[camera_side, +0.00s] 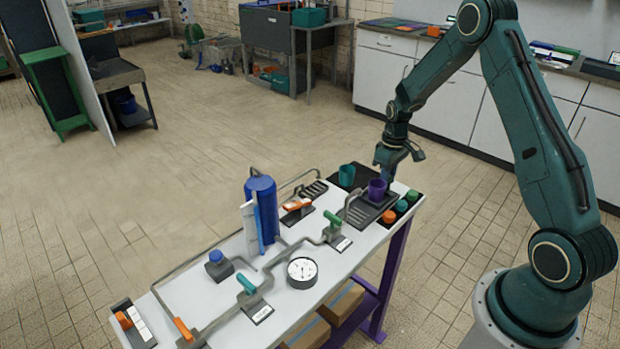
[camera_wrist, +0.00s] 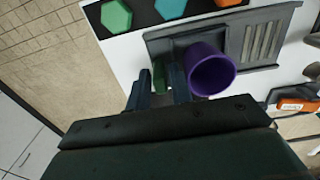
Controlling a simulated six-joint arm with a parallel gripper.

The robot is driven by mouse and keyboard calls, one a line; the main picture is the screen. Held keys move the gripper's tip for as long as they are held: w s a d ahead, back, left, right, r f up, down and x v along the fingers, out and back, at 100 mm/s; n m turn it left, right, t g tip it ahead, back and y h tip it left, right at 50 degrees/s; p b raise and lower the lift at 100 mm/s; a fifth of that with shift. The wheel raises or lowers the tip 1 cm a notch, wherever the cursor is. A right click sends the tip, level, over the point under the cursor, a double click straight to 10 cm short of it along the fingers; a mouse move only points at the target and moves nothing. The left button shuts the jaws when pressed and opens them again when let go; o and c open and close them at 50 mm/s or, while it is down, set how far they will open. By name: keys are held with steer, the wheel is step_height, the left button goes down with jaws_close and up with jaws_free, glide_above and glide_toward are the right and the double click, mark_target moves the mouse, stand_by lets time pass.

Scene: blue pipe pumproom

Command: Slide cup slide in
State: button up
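A purple cup (camera_side: 377,189) stands upright on a dark grey slide tray (camera_side: 362,213) at the table's far right end. In the wrist view the purple cup (camera_wrist: 212,72) shows its open mouth, with the grey tray (camera_wrist: 285,22) around its base. My gripper (camera_side: 398,163) is just above and beside the cup, fingers pointing down. In the wrist view my gripper's fingers (camera_wrist: 159,88) stand apart, the right one close against the cup's left side. Whether they touch is unclear. A small green patch shows between them. The cup is outside the gap.
A teal cup (camera_side: 346,175) stands on a black mat behind the purple one. Orange (camera_side: 388,216), teal (camera_side: 401,205) and green (camera_side: 412,195) buttons line the table's right edge. Pipes, a blue cylinder (camera_side: 262,208), a gauge (camera_side: 302,272) and valve handles fill the table's left part.

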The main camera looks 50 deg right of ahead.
jaws_close()
steer(key=a, duration=0.9)
steer(key=shift+a, duration=0.1)
jaws_free()
steer(key=shift+r, duration=0.15)
